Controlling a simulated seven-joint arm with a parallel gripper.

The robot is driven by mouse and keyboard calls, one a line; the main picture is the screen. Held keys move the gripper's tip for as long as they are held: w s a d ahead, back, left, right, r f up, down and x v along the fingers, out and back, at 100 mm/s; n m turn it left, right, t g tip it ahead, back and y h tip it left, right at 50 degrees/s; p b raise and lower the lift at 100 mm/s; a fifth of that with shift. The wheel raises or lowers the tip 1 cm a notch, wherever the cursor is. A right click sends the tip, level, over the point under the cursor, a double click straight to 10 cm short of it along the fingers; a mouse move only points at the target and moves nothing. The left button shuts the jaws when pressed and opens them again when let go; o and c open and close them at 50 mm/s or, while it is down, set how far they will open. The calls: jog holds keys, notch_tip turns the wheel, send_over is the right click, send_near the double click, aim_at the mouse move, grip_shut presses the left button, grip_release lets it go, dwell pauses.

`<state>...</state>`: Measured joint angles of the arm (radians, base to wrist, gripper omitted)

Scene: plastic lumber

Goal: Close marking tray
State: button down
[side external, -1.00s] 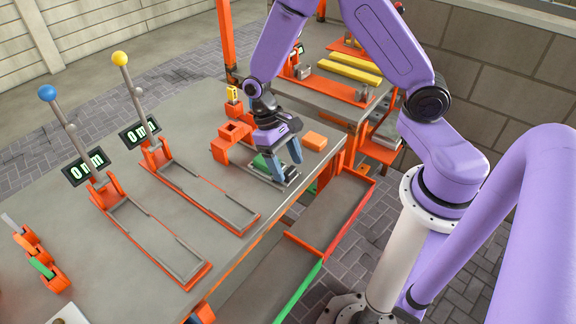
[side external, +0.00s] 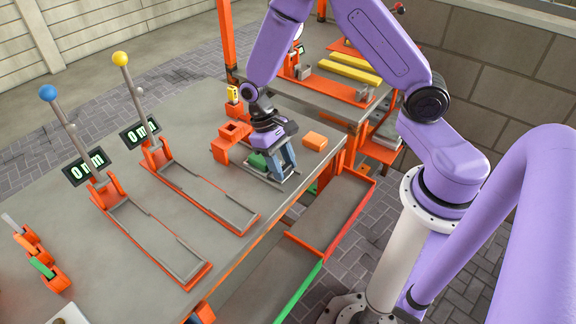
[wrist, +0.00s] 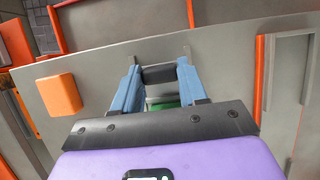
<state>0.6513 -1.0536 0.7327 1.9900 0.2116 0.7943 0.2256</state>
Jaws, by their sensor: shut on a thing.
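The marking tray (side external: 282,179) sits at the front of a small orange station (side external: 223,151) near the table's right edge. It is slid out from the orange frame, and a green block (side external: 258,160) lies in it. My gripper (side external: 283,170) points down over the tray's outer end. In the wrist view its blue fingers (wrist: 160,74) are shut on a dark grey piece (wrist: 160,75) at that end, apparently the tray's handle. The green block (wrist: 166,105) shows partly between the fingers; the rest of the tray is hidden by my gripper.
A loose orange block (side external: 315,141) lies right of my gripper, and also shows in the wrist view (wrist: 60,95). Two lever stations with long orange-edged trays (side external: 208,197) stand left. Open bins (side external: 335,208) hang below the table's front edge.

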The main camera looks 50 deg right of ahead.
jog(key=w, duration=1.1)
jog(key=c, duration=0.6)
grip_release()
jog(key=shift+s, duration=0.1)
jog(key=v, duration=1.7)
jog(key=shift+r, duration=0.2)
